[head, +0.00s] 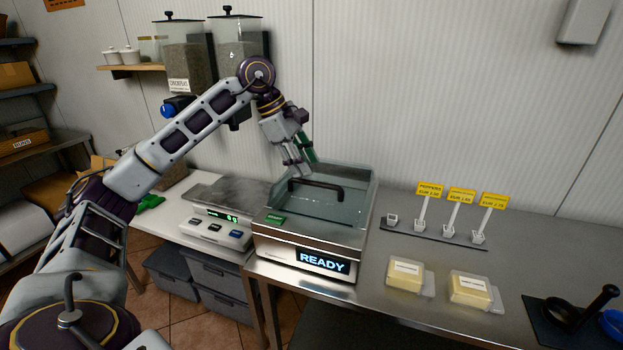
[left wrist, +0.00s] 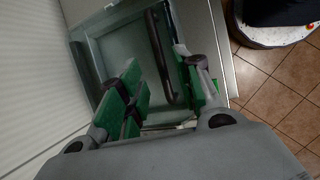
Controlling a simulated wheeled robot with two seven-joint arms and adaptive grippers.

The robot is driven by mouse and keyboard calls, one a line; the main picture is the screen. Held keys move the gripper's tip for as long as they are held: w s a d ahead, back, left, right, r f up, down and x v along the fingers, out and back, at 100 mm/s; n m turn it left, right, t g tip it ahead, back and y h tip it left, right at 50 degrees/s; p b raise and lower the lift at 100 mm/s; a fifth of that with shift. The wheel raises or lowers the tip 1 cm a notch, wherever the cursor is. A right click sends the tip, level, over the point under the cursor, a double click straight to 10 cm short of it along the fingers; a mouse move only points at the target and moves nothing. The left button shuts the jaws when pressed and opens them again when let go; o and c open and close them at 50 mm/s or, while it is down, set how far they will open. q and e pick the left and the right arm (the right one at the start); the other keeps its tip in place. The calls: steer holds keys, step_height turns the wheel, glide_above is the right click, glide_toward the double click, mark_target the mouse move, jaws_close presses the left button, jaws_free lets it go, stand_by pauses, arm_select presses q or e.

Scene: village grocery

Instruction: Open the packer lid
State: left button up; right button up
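The packer (head: 275,243) is a steel box on the counter with a lit READY display (head: 322,262). Its clear greenish lid (head: 340,215) appears to lie down over the top. A dark bar handle (head: 316,188) sits on the lid. My left gripper (head: 300,166) points down just above the lid's back left, near the handle. In the left wrist view its green-padded fingers (left wrist: 167,90) are spread apart, with the handle (left wrist: 158,50) seen beyond and between them. No contact with the handle can be made out. My right gripper is not in view.
A scale (head: 218,228) reading 0 g stands left of the packer. Two wrapped yellow blocks (head: 405,276) (head: 470,290) and a rail with yellow price signs (head: 461,196) are to its right. Dispensers (head: 238,45) hang on the wall behind my left arm.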

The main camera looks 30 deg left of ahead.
mark_target(312, 183)
arm_select(q)
steer(key=shift+x, duration=2.6)
jaws_close()
